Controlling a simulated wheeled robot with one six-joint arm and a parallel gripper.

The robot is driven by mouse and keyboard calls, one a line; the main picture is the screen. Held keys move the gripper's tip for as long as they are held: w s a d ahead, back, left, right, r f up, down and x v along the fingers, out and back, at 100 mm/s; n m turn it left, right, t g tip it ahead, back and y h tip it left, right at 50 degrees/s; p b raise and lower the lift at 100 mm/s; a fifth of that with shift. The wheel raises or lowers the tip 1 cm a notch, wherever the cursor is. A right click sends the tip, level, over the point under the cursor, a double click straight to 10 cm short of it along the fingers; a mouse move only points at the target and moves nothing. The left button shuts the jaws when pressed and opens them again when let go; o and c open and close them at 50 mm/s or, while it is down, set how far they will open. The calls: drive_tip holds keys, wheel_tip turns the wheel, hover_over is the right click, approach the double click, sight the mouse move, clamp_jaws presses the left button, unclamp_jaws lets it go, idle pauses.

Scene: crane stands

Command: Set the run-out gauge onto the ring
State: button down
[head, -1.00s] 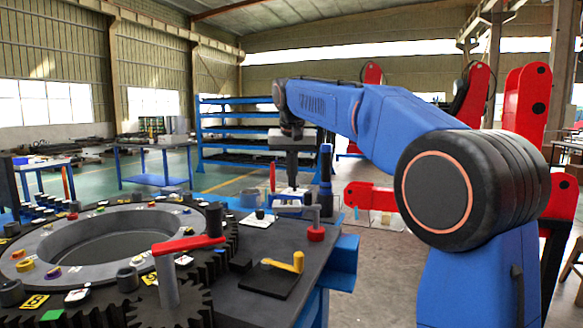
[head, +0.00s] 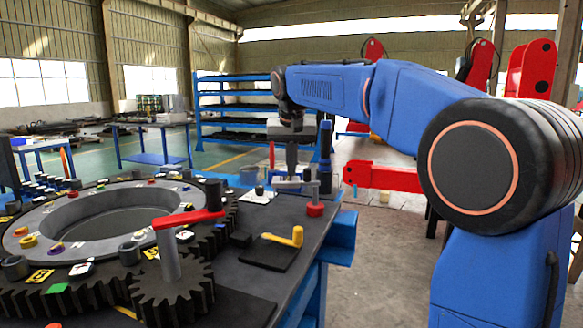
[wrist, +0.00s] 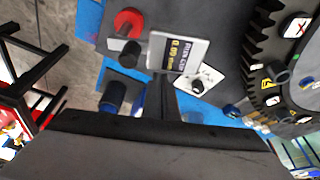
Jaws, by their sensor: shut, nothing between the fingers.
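My gripper (head: 292,172) is at the far right corner of the workbench, pointing down, with its fingers shut and empty. In the wrist view its shut fingers (wrist: 163,97) overlap the edge of a grey box with a yellow "mm" readout (wrist: 178,52), apparently the run-out gauge; contact cannot be told. In the head view the gauge (head: 286,184) is a small grey body just below the fingertips. A red round base with a grey post (head: 315,208) stands beside it; whether they are joined is unclear. The grey ring (head: 50,218) lies at left on a dark toothed gear.
A red-handled post (head: 172,262) rises from a small gear in front of the ring. A yellow crank (head: 293,237) sits on a dark plate. A blue-banded dark cylinder (head: 325,160) stands close right of my gripper. A white card with a black knob (head: 259,195) lies left of it.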

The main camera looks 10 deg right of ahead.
drive_tip(key=shift+s+a+n+y, duration=0.3)
drive_tip(key=shift+s+n, duration=0.15)
drive_tip(key=shift+n, duration=0.15)
drive_tip(key=shift+s+a, duration=0.25)
drive_tip(key=shift+s, duration=0.1)
